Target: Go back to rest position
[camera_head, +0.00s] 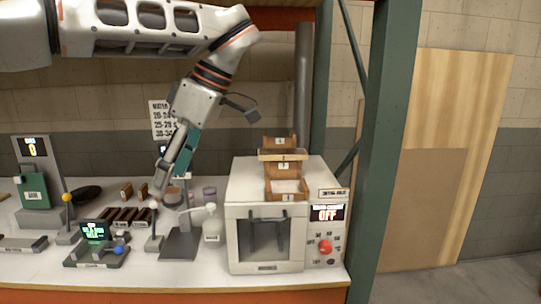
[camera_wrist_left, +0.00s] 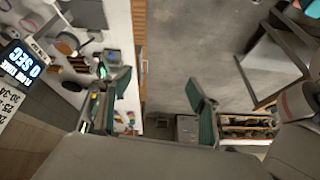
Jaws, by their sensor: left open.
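My left gripper (camera_head: 173,172) hangs from the left arm, pointing down over the worktop just left of the white oven-like box (camera_head: 265,235). In the left wrist view its two green-padded fingers (camera_wrist_left: 158,80) stand wide apart, with nothing between them but floor and the bench edge beyond. It is open and empty. The fingers overlap a small cup and stand behind them in the head view, and I cannot tell the exact gap to these. My right gripper is in neither view.
The worktop (camera_head: 20,265) holds a dark stand (camera_head: 182,243), a white bottle (camera_head: 211,222), a small green-screen device (camera_head: 95,233) and brown blocks. Wooden trays (camera_head: 287,188) sit on the box. A green post (camera_head: 380,150) rises at the right; floor beyond is clear.

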